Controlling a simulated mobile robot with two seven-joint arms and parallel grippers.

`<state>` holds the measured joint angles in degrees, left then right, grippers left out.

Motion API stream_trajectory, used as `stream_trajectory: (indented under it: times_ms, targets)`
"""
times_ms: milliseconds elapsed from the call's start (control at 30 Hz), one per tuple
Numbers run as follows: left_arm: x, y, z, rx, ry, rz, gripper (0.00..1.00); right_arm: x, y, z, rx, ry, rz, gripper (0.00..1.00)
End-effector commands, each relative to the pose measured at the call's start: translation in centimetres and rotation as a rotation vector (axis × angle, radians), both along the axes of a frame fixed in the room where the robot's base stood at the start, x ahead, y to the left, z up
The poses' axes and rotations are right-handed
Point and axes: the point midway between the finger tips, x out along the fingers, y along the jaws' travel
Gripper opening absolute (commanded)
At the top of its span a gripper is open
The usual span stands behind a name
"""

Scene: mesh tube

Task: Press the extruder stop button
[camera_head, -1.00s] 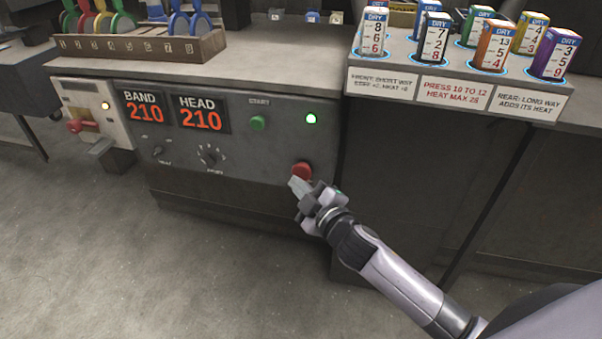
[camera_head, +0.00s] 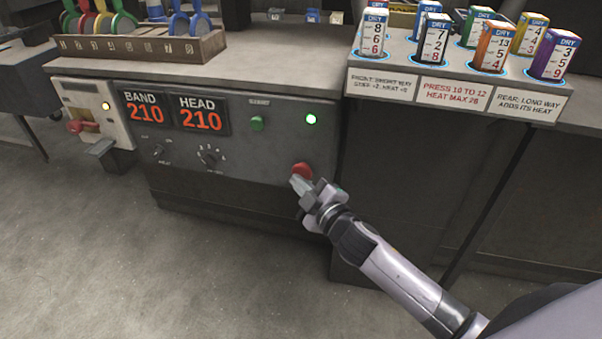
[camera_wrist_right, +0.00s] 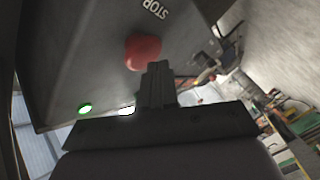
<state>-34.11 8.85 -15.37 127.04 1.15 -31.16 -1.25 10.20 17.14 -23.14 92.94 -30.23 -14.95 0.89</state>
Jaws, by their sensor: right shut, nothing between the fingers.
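The red stop button (camera_head: 302,170) sits low at the right of the dark control panel (camera_head: 240,160). In the right wrist view the red button (camera_wrist_right: 143,51) shows beside the "STOP" label. My right gripper (camera_head: 297,183) is shut and empty, its fingertips just below and in front of the button. In the wrist view the closed fingers (camera_wrist_right: 157,68) reach to the button's lower edge; I cannot tell whether they touch it. The green indicator light (camera_head: 311,119) above the button is lit. My left gripper is not in view.
A green start button (camera_head: 257,123), dials (camera_head: 209,158) and displays reading 210 (camera_head: 201,113) share the panel. A rack of coloured spools (camera_head: 140,47) stands above. Labelled cartons (camera_head: 435,40) stand on a shelf at the right. The floor in front is clear.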

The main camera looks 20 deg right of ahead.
Motion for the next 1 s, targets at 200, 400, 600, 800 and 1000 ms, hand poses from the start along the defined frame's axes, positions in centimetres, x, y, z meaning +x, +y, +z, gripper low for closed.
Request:
stream_trajectory:
  times_ms: [200,400,600,800,1000]
  targets:
    - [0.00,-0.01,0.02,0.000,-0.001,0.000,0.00,0.01,-0.02,0.01,0.000,0.000,0.000,0.00]
    - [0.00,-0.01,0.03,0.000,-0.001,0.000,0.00,0.17,-0.12,0.00,-0.001,0.000,0.000,0.00]
    - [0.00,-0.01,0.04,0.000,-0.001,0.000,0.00,0.38,-0.25,0.00,-0.001,0.000,0.000,0.00]
    - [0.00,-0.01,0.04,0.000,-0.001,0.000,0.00,0.58,-0.40,0.01,-0.001,0.000,0.000,0.00]
    - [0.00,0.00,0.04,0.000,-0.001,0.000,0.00,0.79,-0.53,0.02,-0.001,-0.002,0.000,0.00]
